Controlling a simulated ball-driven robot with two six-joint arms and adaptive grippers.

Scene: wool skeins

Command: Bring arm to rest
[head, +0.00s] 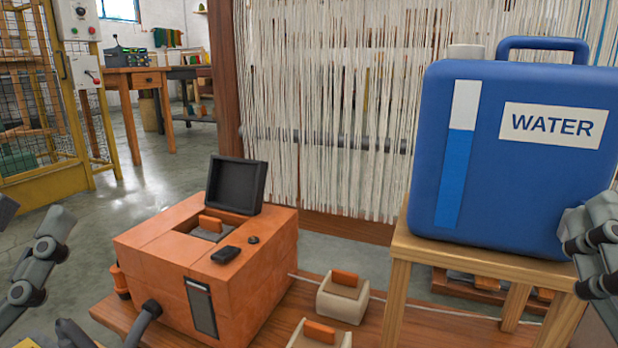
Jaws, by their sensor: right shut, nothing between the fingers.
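My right gripper (592,232) is at the right edge, in front of the lower right side of the blue water container, and partly cut off by the frame. Its fingers are shut with nothing between them. Grey jointed parts of my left gripper (40,255) show at the left edge, in front of the floor and left of the orange box. The frame cuts them off, and whether they are open or shut does not show.
The blue water container (480,180) stands on a wooden stand (450,250). A loom with white threads (320,100) stands behind. Open floor (130,205) lies left.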

